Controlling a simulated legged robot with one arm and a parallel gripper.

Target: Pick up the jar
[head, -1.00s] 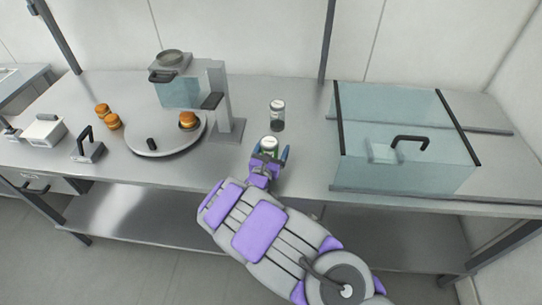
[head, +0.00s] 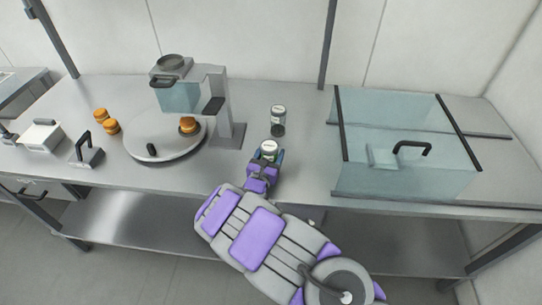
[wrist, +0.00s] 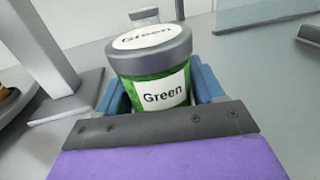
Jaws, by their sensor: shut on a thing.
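A jar (wrist: 158,85) with a grey lid and white labels reading "Green" stands between the blue fingers of my gripper (wrist: 160,98) in the wrist view. Its contents are green. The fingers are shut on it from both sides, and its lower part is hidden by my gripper. In the head view the same jar (head: 269,147) is held by my gripper (head: 266,156) near the front of the steel table, right of the machine's stand. Whether it is clear of the table is hard to tell. A second jar (head: 278,120), with dark contents, stands just behind it.
A glass-walled box (head: 400,165) with a black handle stands to the right. A white box (head: 42,137) and a black-handled block (head: 87,155) are far left. The table (head: 305,165) is bare between jar and glass box.

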